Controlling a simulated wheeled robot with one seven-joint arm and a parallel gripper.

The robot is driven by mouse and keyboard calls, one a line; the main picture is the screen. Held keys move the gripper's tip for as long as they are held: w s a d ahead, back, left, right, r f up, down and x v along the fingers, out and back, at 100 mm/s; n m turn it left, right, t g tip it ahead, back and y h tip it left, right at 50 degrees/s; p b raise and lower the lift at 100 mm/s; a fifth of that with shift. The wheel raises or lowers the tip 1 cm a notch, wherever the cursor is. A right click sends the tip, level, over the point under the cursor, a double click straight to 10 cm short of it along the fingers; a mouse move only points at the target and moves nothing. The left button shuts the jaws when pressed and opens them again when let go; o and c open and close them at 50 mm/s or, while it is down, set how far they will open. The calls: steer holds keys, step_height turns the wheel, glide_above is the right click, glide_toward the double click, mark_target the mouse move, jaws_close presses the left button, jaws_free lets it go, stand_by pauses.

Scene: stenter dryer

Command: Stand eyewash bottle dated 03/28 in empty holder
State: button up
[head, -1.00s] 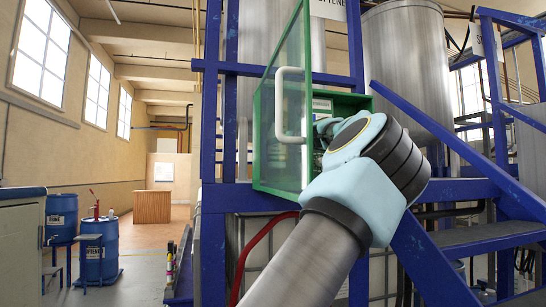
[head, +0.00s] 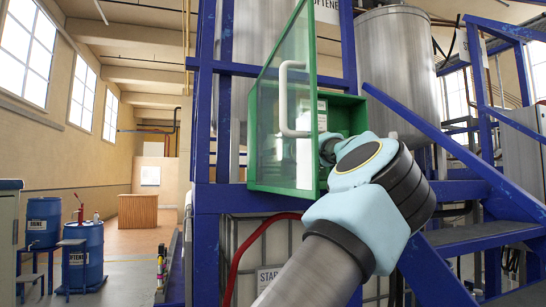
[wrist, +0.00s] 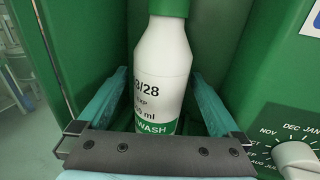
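The eyewash bottle (wrist: 163,75) is white with a green band and a green top, and its visible print reads "3/28 EXP". In the wrist view it stands nearly upright between the fingers of my gripper (wrist: 163,100). The fingers are spread wide along its two sides, with narrow gaps showing, and contact at the tips is unclear. Its base is hidden behind the gripper's palm. In the head view my gripper (head: 328,146) reaches into the green cabinet (head: 345,115), partly hidden by my arm. I cannot make out an empty holder.
The cabinet's glass door (head: 285,130), with a white handle (head: 284,100), stands open left of my gripper. A dial (wrist: 297,158) with month names is at the right in the wrist view. Blue frame posts and a stair (head: 470,240) stand close by.

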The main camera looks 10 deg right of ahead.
steer(key=shift+s, duration=0.1)
steer(key=shift+s+d+f+b, duration=0.1)
steer(key=shift+s+d+b, duration=0.1)
steer(key=shift+s+b, duration=0.15)
steer(key=b+v, duration=0.5)
steer(key=v, duration=0.6)
steer(key=shift+s, duration=0.1)
